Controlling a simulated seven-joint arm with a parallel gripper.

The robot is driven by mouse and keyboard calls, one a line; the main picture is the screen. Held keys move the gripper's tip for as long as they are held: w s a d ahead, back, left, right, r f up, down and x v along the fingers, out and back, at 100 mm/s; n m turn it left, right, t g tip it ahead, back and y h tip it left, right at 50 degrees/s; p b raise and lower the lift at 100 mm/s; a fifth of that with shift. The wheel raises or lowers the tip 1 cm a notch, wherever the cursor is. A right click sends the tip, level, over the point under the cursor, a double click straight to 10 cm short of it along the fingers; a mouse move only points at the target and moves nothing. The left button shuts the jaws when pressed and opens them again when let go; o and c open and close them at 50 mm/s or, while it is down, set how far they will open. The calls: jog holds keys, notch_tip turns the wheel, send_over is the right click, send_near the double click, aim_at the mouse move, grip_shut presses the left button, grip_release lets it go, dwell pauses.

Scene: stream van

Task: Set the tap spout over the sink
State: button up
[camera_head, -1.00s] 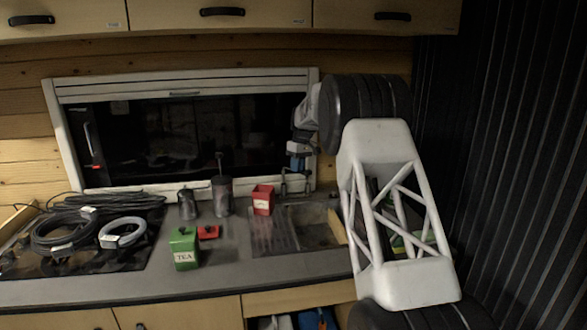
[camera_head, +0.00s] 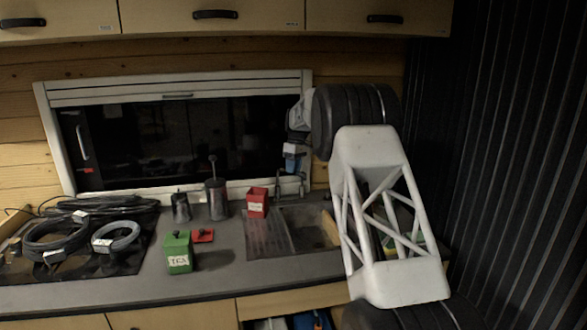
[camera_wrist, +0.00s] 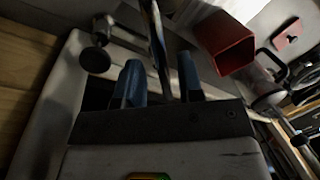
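The metal tap (camera_head: 281,187) stands at the back of the sink (camera_head: 322,226), below the window's right end. Its thin pipe (camera_wrist: 158,48) runs up between the two blue fingers of my gripper (camera_wrist: 158,84) in the wrist view. The fingers are apart, with room visible beside the pipe, so my gripper is open around it. In the head view my gripper (camera_head: 291,165) points down just above the tap. A round dark knob (camera_wrist: 96,59) shows left of the fingers. My arm hides the sink's right side, and the spout's exact direction is hard to tell.
A red canister (camera_head: 257,203) stands close left of the tap, and its open top shows in the wrist view (camera_wrist: 225,45). A green tea tin (camera_head: 179,252), a red lid (camera_head: 203,236) and dark pots (camera_head: 217,199) stand farther left. The window frame (camera_head: 180,76) is behind.

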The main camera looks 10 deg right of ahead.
jog(key=shift+r, duration=0.15)
jog(key=r, duration=0.5)
jog(key=w+d+r, duration=0.1)
jog(key=r, duration=0.1)
jog(key=shift+r, duration=0.2)
dwell(0.6)
jog(key=s+a+r+m+t, duration=0.15)
jog(key=s+r, duration=0.25)
jog(key=s, duration=0.8)
jog(key=s+a+r+m+h, duration=0.1)
jog(key=s+a+r+m, duration=0.15)
jog(key=s, duration=1.05)
jog(key=s+a+r+m+t, duration=0.1)
jog(key=s+r, duration=0.4)
jog(key=s, duration=0.7)
jog(key=s+f+m, duration=0.1)
jog(key=s+f, duration=0.4)
jog(key=s, duration=0.8)
jog(key=s+a+f+m+t, duration=0.1)
jog(key=s+f, duration=0.3)
jog(key=s, duration=0.8)
jog(key=s+f+m, duration=0.2)
jog(key=s+f, duration=0.3)
jog(key=s, duration=0.8)
jog(key=shift+s+a+f+t+h, duration=0.15)
jog(key=shift+s+f+t+h, duration=0.15)
jog(key=shift+f+t+h, duration=0.1)
